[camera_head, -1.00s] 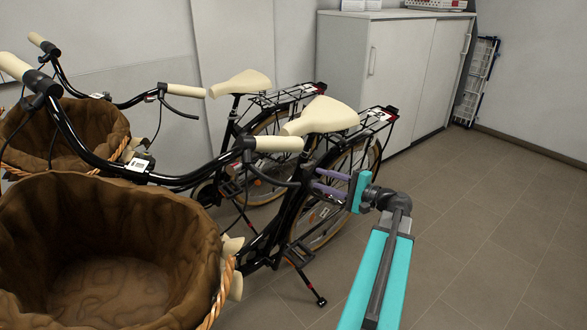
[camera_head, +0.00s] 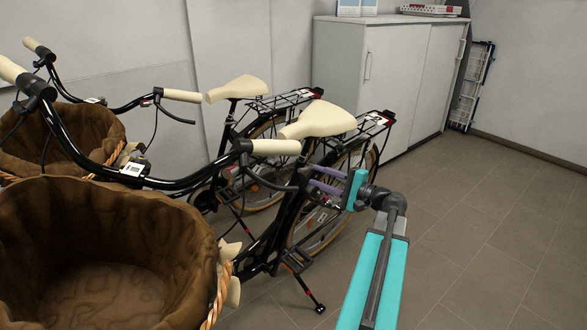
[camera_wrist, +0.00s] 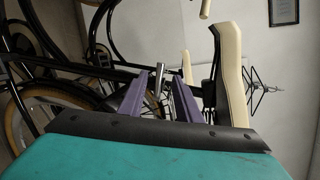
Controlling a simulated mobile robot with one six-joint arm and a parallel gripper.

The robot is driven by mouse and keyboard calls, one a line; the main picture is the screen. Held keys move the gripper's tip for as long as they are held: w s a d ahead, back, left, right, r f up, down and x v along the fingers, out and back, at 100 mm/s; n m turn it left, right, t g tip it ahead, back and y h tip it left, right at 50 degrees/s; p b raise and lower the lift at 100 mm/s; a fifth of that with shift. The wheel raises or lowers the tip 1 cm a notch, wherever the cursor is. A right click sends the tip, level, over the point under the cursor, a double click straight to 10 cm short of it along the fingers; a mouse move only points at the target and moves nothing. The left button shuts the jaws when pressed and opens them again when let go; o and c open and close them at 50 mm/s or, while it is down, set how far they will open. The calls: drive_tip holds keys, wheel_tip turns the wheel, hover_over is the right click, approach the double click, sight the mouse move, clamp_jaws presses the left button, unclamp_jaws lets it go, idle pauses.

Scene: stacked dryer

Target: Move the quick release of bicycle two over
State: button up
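The near black bicycle (camera_head: 278,232) stands with its cream saddle (camera_head: 318,119) on top; I take it as bicycle two, though no label shows. My gripper (camera_head: 308,180) is beside the seat tube under this saddle, its two purple fingers apart. In the wrist view the picture is turned sideways. There the open fingers (camera_wrist: 155,93) point at a small silver lever-like part (camera_wrist: 159,76), probably the quick release, at the end of the black tube. It appears between the fingers, with gaps on both sides. The saddle (camera_wrist: 231,75) is to the right. The head view does not show the lever clearly.
A second black bicycle with a cream saddle (camera_head: 238,88) stands behind, near the wall. A brown-lined basket (camera_head: 110,245) fills the lower left. A grey cabinet (camera_head: 390,75) stands at the back. The tiled floor (camera_head: 480,230) on the right is clear.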

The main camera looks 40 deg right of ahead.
drive_tip(key=w+a+b, duration=0.1)
drive_tip(key=w, duration=0.9)
drive_tip(key=shift+w+a, duration=0.35)
drive_tip(key=shift+w, duration=0.05)
drive_tip(key=shift+c, duration=0.3)
clamp_jaws()
